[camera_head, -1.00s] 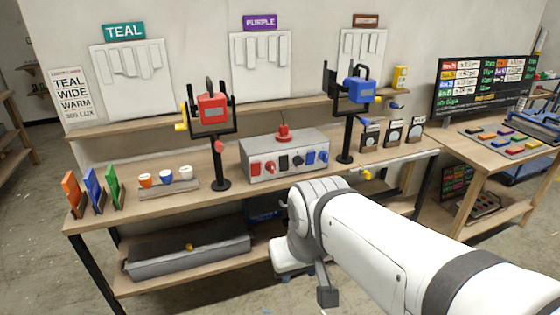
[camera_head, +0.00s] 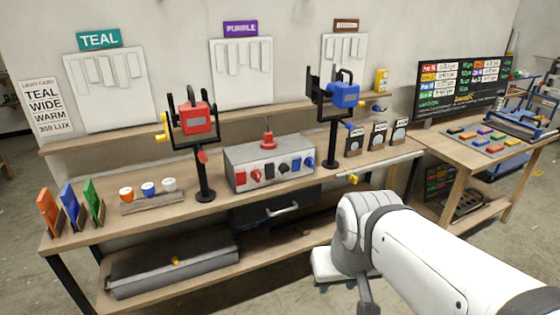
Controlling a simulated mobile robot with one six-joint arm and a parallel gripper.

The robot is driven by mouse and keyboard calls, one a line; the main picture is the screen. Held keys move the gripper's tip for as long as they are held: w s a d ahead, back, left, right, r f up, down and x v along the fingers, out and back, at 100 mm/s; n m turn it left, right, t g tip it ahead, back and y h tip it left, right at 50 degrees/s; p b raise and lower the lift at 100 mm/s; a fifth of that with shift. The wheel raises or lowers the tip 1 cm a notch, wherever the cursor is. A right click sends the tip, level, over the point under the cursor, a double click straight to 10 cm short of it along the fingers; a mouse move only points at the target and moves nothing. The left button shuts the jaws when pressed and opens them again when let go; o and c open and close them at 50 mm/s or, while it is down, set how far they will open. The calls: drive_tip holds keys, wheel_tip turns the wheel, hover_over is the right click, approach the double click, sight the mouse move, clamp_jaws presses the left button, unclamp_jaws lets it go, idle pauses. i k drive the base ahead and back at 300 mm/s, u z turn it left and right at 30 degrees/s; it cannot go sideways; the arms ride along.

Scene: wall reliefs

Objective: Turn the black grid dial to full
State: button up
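A grey control box (camera_head: 262,158) stands on the workbench between two lamps. Its front carries a row of knobs: red ones at the left, black ones (camera_head: 269,172) in the middle and blue ones at the right. The black knobs are too small to tell which is the grid dial or where it points. A red button (camera_head: 267,138) sits on top of the box. My white arm (camera_head: 420,245) reaches in from the lower right, in front of the bench and apart from the box. My gripper does not show.
A red lamp (camera_head: 195,117) and a blue lamp (camera_head: 345,94) stand on black posts beside the box. Coloured cards (camera_head: 70,205) and small cups (camera_head: 148,188) are at the left. A dark drawer with a handle (camera_head: 282,210) is under the bench top. Floor in front is partly clear.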

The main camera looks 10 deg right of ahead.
sight(284, 168)
drive_tip(key=u, duration=0.05)
drive_tip(key=i, duration=1)
drive_tip(key=z, duration=0.05)
